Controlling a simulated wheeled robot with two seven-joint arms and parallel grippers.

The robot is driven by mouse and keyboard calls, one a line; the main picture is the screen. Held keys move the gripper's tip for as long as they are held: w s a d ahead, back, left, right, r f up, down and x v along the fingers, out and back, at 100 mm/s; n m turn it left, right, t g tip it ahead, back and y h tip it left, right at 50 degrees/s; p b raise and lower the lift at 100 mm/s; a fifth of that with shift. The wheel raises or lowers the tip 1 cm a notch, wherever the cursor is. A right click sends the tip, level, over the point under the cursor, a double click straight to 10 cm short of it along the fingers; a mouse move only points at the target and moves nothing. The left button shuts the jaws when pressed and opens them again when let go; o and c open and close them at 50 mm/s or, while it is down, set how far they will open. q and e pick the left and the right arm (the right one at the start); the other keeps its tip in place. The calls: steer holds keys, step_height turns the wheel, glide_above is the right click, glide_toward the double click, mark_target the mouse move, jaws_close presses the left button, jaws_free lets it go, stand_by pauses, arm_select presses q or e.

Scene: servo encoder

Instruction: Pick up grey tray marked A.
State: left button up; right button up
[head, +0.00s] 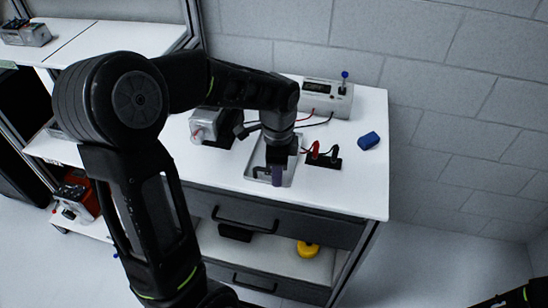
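A shallow grey tray (291,176) lies on the white bench top, near its front edge. No letter A is readable on it. My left gripper (277,170) points down over the tray and hides much of it. A small purple-blue piece shows at its tip; whether this is a held part or part of the gripper I cannot tell. The gap between the fingers is not visible. Of my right arm only a dark piece shows in the lower right corner; its gripper is out of the picture.
A bench device (322,98) with a blue-topped lever stands behind the tray. A black block with red and black plugs (322,157) sits right of it, a blue block (369,141) farther right. A grey-and-black motor-like unit (207,125) stands left. Drawers are below.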

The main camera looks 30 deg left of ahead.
arm_select(q)
jaws_close()
stand_by(1.0)
